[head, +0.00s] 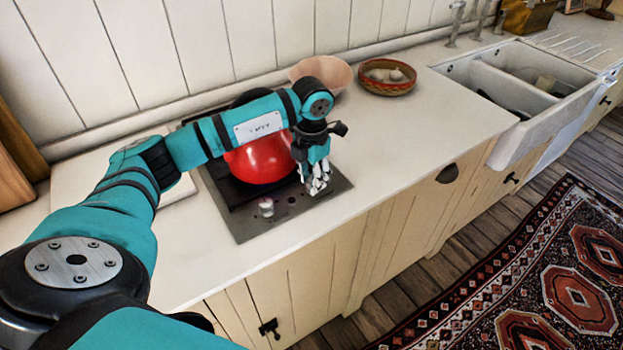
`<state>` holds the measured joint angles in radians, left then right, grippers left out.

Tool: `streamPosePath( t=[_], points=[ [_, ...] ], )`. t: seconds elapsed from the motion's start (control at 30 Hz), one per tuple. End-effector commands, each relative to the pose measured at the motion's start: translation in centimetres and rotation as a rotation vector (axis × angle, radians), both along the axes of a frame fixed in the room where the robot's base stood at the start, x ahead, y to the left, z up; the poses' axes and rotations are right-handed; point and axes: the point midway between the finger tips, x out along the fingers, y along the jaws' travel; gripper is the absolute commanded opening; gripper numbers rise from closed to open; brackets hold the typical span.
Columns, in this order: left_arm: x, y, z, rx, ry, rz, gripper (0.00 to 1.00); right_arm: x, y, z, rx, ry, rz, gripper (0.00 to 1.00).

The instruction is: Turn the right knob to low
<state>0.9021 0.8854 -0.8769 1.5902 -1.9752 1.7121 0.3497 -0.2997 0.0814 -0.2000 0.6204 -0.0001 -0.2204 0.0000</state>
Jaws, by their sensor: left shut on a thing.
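The cooktop (240,222) is a dark plate set in the pale counter. Its left knob (266,207) is light and stands uncovered near the front edge. My left gripper (317,188) points down at the front right of the cooktop, where the right knob would be. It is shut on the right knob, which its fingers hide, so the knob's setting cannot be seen. My right gripper is not in view.
A red pot (258,163) stands on the cooktop, partly behind my left arm. A pink bowl (335,74) and a patterned bowl (387,78) stand behind. The counter (420,125) right of the cooktop is clear up to the white sink (545,118).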

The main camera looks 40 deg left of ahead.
Motion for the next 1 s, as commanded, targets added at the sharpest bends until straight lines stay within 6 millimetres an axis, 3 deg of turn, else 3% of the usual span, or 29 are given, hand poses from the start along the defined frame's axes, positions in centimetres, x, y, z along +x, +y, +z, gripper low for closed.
streamPosePath(
  t=[0.3,0.87,0.9,1.0],
  points=[
    [0.08,0.02,0.13,0.001,-0.003,0.13,0.0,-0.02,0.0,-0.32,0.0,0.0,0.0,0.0],
    [0.11,0.02,0.2,0.0,-0.004,0.157,0.0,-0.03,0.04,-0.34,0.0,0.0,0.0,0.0],
    [0.12,0.03,0.2,0.0,-0.004,0.157,0.34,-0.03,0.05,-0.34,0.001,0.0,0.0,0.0],
    [0.09,0.01,0.17,0.0,-0.004,0.157,0.47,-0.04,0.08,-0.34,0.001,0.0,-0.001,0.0]
  ],
)
